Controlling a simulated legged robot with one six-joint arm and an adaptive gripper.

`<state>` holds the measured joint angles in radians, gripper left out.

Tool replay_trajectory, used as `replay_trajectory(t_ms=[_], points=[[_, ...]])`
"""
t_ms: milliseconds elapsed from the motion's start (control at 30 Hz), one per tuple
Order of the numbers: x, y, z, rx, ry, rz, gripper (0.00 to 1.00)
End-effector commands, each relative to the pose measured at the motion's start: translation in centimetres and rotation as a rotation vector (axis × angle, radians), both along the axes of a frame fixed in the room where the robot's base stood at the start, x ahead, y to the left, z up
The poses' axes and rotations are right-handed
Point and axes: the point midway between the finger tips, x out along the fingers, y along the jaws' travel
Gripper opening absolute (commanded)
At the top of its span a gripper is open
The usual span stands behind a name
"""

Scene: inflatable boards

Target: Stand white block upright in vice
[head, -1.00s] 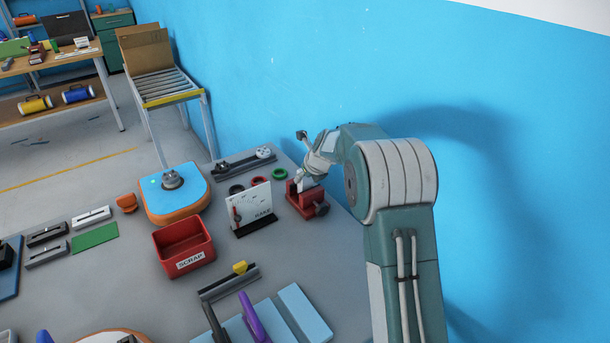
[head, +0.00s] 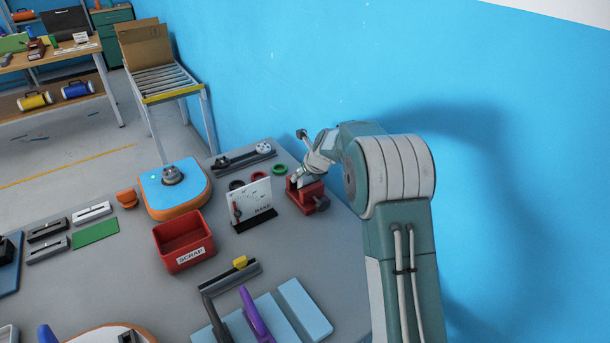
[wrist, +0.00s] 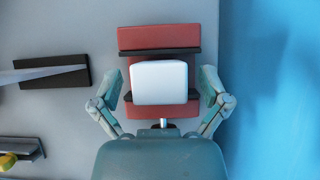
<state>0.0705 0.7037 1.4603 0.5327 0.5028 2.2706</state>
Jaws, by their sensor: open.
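The red vice (head: 308,198) stands near the table's far right edge, close to the blue wall. In the wrist view the vice (wrist: 158,38) has dark jaw faces. The white block (wrist: 159,82) is in the wrist view, over the vice, with its lower edge near the front jaw. I cannot tell from above how deep it sits or whether it is exactly upright. My gripper (wrist: 159,90) is open, one finger on each side of the block with a visible gap. In the head view my gripper (head: 303,178) is over the vice and mostly hides the block.
A white gauge board (head: 252,203) on a dark base stands left of the vice. Coloured rings (head: 280,169) lie behind it. A red scrap bin (head: 184,243) and a blue-orange fixture (head: 173,190) are further left. The blue wall is close on the right.

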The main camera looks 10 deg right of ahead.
Motion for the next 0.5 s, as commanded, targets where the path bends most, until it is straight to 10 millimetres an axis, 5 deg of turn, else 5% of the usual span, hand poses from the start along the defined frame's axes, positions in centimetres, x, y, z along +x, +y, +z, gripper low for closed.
replay_trajectory(t_ms=[233, 500], points=[[-0.6, -0.3, 1.1, 0.0, -0.001, 0.0, 0.96], [-3.3, -1.4, 5.6, -0.001, -0.004, -0.002, 0.96]])
